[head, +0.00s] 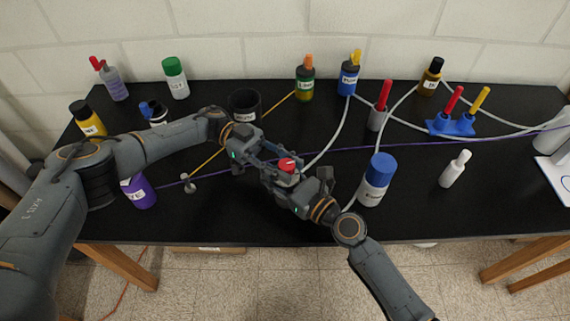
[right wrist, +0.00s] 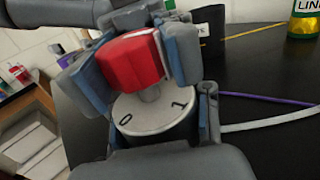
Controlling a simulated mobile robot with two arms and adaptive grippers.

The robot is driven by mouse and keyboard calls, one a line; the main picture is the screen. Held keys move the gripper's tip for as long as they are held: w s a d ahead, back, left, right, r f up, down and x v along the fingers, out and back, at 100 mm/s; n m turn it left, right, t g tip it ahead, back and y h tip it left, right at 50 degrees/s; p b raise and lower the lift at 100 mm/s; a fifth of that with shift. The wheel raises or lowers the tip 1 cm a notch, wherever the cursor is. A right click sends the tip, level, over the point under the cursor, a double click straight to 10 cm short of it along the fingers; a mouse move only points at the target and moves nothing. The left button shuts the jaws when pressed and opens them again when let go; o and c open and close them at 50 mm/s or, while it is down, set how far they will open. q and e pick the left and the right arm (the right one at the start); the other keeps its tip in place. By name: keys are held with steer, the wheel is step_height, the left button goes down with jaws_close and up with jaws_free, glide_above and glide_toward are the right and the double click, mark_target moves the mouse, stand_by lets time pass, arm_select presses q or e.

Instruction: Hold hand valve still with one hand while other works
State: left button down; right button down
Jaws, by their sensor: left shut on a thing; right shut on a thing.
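The hand valve has a red handle (head: 287,164) on a round pale grey body marked 0 and 1, which shows well in the right wrist view (right wrist: 152,112). My left gripper (head: 277,165) comes from the left and is shut on the red handle, with its blue-padded fingers on either side in the right wrist view (right wrist: 132,62). My right gripper (head: 290,183) comes from the front right. In the right wrist view its fingers (right wrist: 160,125) are shut around the grey body below the handle. The valve's underside is hidden.
A blue-capped bottle (head: 376,180) stands close right of my right gripper. A black cup (head: 245,105) stands behind my left gripper. A purple bottle (head: 138,190) stands by my left arm. Pale tubes and a yellow line (head: 215,155) cross the black table (head: 440,210).

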mark_target(284, 162)
arm_select(q)
steer(key=shift+w+a+m+g+y, duration=0.1)
steer(key=shift+w+m+g+y, duration=0.1)
steer(key=shift+m+g+y, duration=0.35)
steer(key=shift+a+f+g+y, duration=0.1)
steer(key=shift+g+y, duration=0.15)
steer(key=shift+g, duration=0.2)
steer(key=c, duration=0.9)
jaws_free()
steer(key=shift+s+m, duration=0.1)
steer(key=shift+m, duration=0.15)
steer(key=shift+c, duration=0.2)
step_height(284, 162, up, 10)
